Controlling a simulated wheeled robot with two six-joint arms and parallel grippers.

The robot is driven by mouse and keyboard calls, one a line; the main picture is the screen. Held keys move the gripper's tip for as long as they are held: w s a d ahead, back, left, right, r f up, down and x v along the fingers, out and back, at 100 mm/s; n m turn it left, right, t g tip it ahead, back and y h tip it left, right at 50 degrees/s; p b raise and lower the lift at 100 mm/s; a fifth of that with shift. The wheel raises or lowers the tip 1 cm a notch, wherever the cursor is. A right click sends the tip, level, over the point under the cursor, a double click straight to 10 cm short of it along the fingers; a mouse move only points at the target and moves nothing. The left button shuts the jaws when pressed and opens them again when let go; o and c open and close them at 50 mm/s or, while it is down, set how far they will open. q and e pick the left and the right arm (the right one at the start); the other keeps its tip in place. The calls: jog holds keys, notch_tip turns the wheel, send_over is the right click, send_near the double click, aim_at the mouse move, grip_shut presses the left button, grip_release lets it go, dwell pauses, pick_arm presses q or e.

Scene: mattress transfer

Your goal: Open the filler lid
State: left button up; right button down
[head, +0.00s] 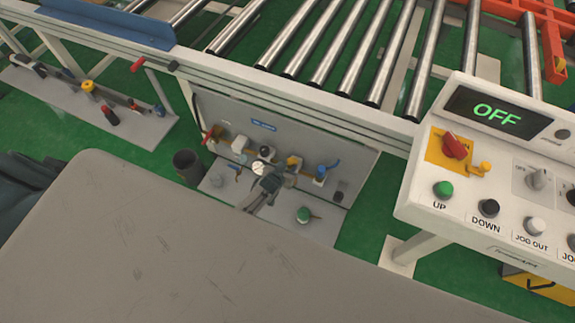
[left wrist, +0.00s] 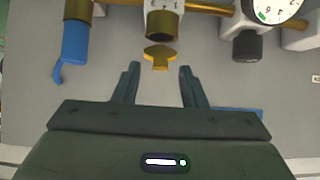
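A grey panel (head: 225,125) below the roller conveyor carries a row of fittings. One is a yellow, wing-shaped piece (left wrist: 160,56) under a white block with a brass port (left wrist: 162,25); it also shows in the head view (head: 293,162). No part is labelled legibly as the filler lid. My left gripper (left wrist: 160,72) is open and empty, its fingertips either side of and just short of the yellow piece; it also shows in the head view (head: 272,180). My right gripper is not in view.
A blue-handled valve (left wrist: 76,40) and a gauge (left wrist: 277,10) with a black knob (left wrist: 247,45) flank the yellow piece. A dark cup (head: 188,167) stands left of the shelf. A control box (head: 430,185) reading OFF stands at the right.

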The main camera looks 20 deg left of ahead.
pick_arm(q)
jog(key=p+v, duration=0.5)
jog(key=v, duration=0.4)
jog(key=shift+s+r+p, duration=0.15)
jog(key=shift+s+p, duration=0.15)
